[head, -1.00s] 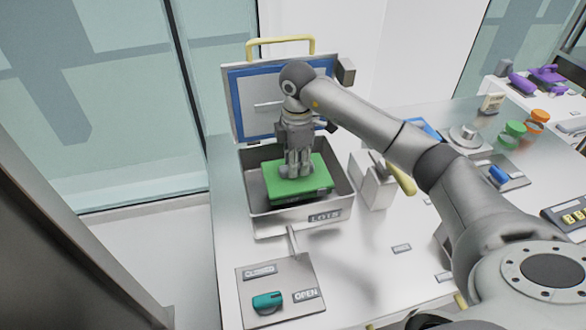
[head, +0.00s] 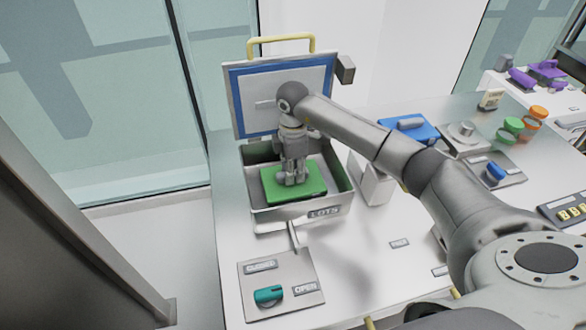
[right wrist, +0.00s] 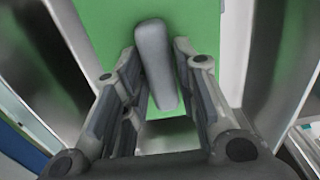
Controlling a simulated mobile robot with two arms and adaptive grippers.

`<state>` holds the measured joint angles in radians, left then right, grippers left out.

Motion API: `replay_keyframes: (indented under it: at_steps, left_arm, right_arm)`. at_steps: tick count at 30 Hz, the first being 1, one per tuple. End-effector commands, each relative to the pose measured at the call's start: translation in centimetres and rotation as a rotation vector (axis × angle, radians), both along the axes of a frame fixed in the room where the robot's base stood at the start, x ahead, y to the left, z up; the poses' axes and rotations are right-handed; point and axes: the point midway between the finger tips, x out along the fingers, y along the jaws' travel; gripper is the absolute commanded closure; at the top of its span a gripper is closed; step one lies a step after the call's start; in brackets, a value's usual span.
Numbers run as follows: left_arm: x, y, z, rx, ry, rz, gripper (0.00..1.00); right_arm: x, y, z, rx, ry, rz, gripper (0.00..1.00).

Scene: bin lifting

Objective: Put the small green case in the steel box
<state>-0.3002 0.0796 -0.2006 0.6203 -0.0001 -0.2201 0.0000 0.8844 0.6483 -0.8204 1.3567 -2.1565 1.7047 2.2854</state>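The small green case (head: 312,181) lies inside the open steel box (head: 290,217), within its walls. Its grey handle (right wrist: 155,60) is on top. My right gripper (head: 292,180) points down into the box over the case. In the right wrist view, the fingers of my right gripper (right wrist: 157,48) stand on either side of the handle. The handle sits askew between them, with narrow strips of green showing beside it, so the fingers look apart from it. The fingers hide part of the case in the head view. My left gripper is not in view.
The box's lid (head: 282,95) stands open behind, with a yellow handle. A panel with a teal knob (head: 268,294) is in front. A grey block (head: 371,182) is right of the box. A blue case (head: 412,128) and jars stand farther right.

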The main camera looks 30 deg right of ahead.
Motion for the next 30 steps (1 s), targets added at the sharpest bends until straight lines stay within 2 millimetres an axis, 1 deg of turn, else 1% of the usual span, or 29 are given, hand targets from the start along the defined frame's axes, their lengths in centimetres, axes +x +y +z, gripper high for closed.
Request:
replay_keyframes:
  at_steps: [1,3,11,14,16,20,27,30]
  left_arm:
    - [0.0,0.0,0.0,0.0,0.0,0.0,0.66]
    - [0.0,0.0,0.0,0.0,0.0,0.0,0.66]
    - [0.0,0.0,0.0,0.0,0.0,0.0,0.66]
    - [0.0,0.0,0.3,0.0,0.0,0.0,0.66]
    - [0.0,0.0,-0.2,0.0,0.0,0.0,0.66]
    - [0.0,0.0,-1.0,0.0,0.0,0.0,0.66]
    - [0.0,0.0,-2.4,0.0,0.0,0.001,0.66]
    - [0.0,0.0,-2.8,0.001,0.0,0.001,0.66]
  right_arm:
    - [0.0,0.0,0.0,0.0,0.0,0.0,0.62]
    - [0.0,0.0,0.0,0.0,0.0,0.0,0.56]
    - [0.0,0.0,0.1,0.0,0.0,0.0,0.56]
    - [0.0,0.0,0.6,0.0,-0.001,0.0,0.56]
    - [0.1,0.0,1.1,0.0,-0.004,0.0,0.56]
    - [0.1,0.0,3.4,0.0,-0.006,0.0,0.56]
    - [0.1,0.0,8.7,0.0,-0.006,0.0,0.56]
    - [0.1,0.0,10.3,0.0,-0.004,0.0,0.56]
